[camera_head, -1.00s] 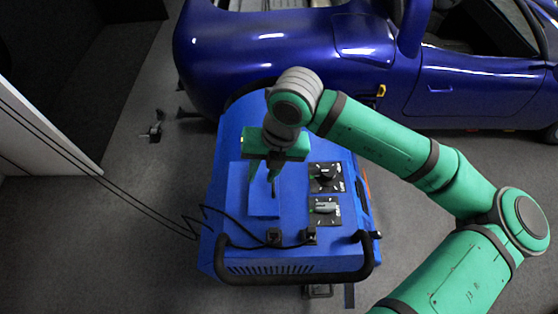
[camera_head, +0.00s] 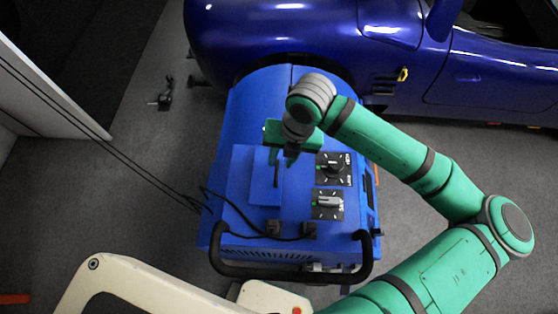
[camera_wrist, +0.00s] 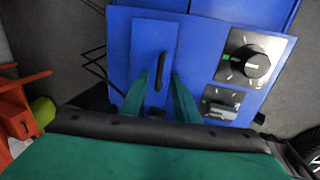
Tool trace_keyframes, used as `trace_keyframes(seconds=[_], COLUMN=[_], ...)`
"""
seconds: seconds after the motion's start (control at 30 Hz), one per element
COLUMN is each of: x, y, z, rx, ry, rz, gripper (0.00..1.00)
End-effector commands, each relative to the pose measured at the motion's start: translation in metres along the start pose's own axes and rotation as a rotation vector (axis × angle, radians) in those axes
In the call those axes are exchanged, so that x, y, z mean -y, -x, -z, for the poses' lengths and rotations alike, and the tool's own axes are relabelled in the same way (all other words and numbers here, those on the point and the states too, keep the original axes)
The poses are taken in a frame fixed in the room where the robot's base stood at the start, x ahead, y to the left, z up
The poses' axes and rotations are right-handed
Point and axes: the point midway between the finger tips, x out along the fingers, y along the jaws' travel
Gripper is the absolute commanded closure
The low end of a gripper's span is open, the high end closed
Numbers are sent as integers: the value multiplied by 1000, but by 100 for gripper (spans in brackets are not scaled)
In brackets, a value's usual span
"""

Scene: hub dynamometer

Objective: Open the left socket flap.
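The blue dynamometer housing (camera_head: 245,115) stands in the middle of the head view. On its near top is a raised blue flap-like panel (camera_head: 257,190) with a slim dark handle (camera_head: 277,176). The panel (camera_wrist: 143,50) and handle (camera_wrist: 161,72) also show in the wrist view, and the panel lies flat. Two black sockets or plugs (camera_head: 273,228) (camera_head: 309,230) sit at the near edge; I cannot tell their flaps apart. My gripper (camera_head: 281,161) is open and empty above the panel. In the wrist view its fingers (camera_wrist: 161,75) appear either side of the handle; contact is not visible.
Two black dial plates (camera_head: 333,168) (camera_head: 328,204) sit right of the panel. A black push bar (camera_head: 290,274) runs along the near edge. A black cable (camera_head: 235,222) crosses the housing's left side. A blue car (camera_head: 290,30) stands behind. Grey floor is open at left.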

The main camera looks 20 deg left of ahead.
Motion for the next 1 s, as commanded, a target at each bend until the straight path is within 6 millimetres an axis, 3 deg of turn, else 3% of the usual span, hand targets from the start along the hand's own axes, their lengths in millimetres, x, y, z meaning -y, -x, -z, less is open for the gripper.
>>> trace_keyframes(seconds=[0.2, 0.6, 0.73, 1.0], x=[-1, -1, -1, 0], y=[-24, -31, -30, -30], z=[0, 0, 0, -1], rx=[-2, 0, 0, 0], ry=[3, 3, 3, 1], rz=[0, 1, 1, 8], gripper=[72, 72, 100, 100])
